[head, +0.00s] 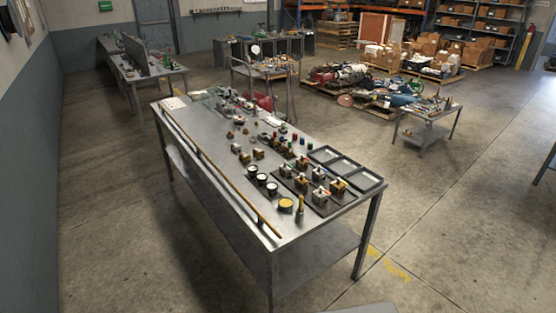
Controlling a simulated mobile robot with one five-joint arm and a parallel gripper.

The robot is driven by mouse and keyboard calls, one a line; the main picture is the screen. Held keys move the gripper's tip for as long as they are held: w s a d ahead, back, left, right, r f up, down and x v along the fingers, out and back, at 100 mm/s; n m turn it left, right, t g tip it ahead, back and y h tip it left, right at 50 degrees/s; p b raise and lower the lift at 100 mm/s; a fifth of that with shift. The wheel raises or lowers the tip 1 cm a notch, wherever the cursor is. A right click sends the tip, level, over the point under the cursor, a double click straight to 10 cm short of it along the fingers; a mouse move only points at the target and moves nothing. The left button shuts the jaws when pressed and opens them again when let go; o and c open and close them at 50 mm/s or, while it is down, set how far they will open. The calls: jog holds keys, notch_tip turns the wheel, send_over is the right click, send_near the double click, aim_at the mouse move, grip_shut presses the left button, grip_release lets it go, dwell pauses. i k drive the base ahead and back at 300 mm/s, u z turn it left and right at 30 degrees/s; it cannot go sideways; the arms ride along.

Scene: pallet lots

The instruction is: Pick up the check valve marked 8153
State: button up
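Several small brass and metal valve-like parts stand on a long steel table (222,199) in the middle of the head view. Others stand farther back, such as a pale and brass part (245,158). The parts are too small for any marking to be read, so I cannot tell which is the check valve marked 8153. My gripper is not in view.
On the table are a black divided tray (371,182), dark round cups (272,189), a yellow-topped tin (285,204) and a long yellow bar (215,164) along the left edge. A small table (425,127) and loaded pallets (385,107) stand behind. Floor to the left is clear.

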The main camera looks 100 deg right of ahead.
aim_at(244, 156)
jog(key=z, duration=1.85)
jog(key=i, duration=1.95)
jog(key=u, duration=0.3)
